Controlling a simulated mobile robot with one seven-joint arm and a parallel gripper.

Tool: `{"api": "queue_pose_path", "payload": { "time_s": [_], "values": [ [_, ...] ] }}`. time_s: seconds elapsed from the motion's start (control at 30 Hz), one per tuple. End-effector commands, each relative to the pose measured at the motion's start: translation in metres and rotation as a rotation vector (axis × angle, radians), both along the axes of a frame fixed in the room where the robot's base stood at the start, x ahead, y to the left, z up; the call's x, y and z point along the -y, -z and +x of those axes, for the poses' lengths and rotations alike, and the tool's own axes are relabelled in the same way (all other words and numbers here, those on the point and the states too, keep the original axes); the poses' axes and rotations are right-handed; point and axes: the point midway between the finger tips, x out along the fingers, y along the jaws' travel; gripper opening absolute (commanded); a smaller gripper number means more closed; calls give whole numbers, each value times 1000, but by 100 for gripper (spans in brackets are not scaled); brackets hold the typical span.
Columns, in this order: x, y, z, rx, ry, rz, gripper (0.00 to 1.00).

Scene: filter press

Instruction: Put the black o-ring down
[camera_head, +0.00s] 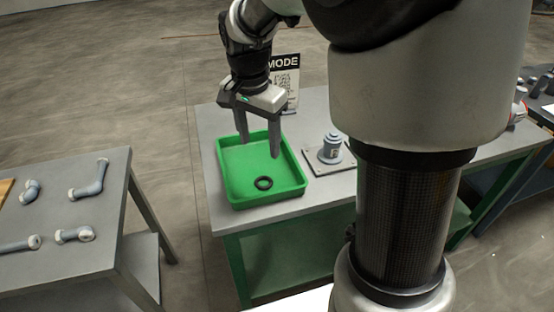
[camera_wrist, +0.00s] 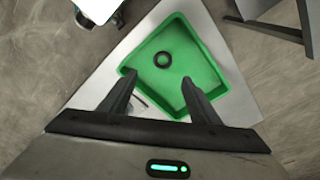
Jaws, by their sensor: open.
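The black o-ring (camera_head: 264,183) lies flat on the floor of the green tray (camera_head: 296,192), near its front side. In the wrist view the o-ring (camera_wrist: 163,59) shows inside the green tray (camera_wrist: 222,92), beyond my fingertips and apart from them. My gripper (camera_head: 259,147) is open and empty. Its fingers point down over the back part of the tray, and in the wrist view my gripper (camera_wrist: 158,82) has its two fingers spread wide. Nothing hides the o-ring in either view.
The tray stands on a grey table (camera_head: 206,150) with a green frame. A grey fitting on a base plate (camera_head: 331,150) stands right of the tray. A sign (camera_head: 285,80) stands behind. Another table (camera_head: 100,215) at the left bears several pipe pieces. My arm covers the right middle.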

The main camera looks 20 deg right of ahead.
Motion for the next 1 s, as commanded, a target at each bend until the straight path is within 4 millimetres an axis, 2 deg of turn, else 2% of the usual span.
{"api": "queue_pose_path", "payload": {
  "time_s": [0.03, 0.2, 0.3, 0.4, 0.5, 0.7, 1.0],
  "values": [
    [3, -19, -16, 34, -58, 9, 57],
    [9, -64, -84, 149, -352, -6, 57],
    [12, -77, -123, 216, -519, -48, 57],
    [13, -80, -155, 268, -659, -98, 57],
    [13, -79, -176, 303, -762, -144, 57],
    [14, -76, -191, 326, -847, -186, 57],
    [13, -76, -191, 325, -850, -186, 57]
  ]
}}
